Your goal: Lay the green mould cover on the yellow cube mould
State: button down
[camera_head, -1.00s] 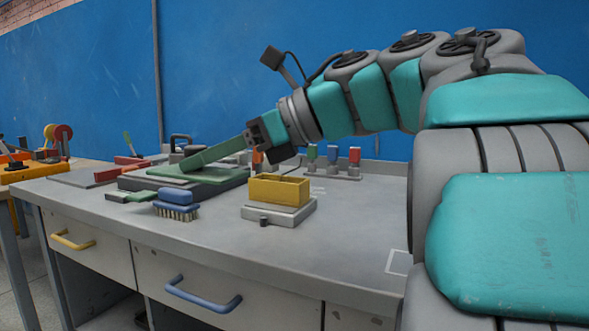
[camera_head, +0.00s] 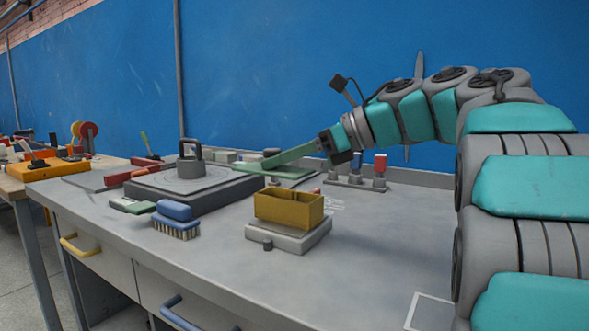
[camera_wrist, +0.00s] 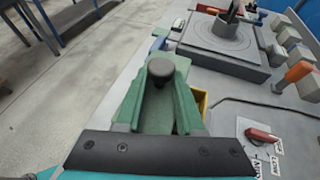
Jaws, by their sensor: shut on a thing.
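The green mould cover (camera_head: 290,174) is a flat plate held by my gripper (camera_head: 268,162), whose long green fingers slope down to the left. In the wrist view my gripper (camera_wrist: 160,78) is shut on the cover's dark round knob, and the cover (camera_wrist: 158,118) shows between the fingers. The yellow cube mould (camera_head: 290,211) is an open-topped box on a pale grey base on the bench. The cover appears raised above and behind the mould, apart from it. In the wrist view only a sliver of the mould (camera_wrist: 201,98) shows beside the right finger; the rest is hidden.
A grey block (camera_head: 213,196) with a round, handled piece on top stands left of the mould. A blue brush (camera_head: 175,220) lies at front left. A stand with coloured pegs (camera_head: 355,182) is behind right. The bench (camera_head: 375,240) right of the mould is largely clear.

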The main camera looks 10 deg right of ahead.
jog(key=shift+w+d+f+p, duration=0.4)
jog(key=shift+w+d+f, duration=0.45)
jog(key=shift+w+f, duration=0.2)
jog(key=shift+w+d+f+p, duration=0.35)
jog(key=shift+w+d+f, duration=0.45)
jog(key=shift+w+f, duration=0.15)
jog(key=shift+f+b, duration=0.65)
jog(key=shift+b, duration=0.5)
jog(key=c, duration=0.5)
grip_release()
jog(key=shift+r, duration=0.15)
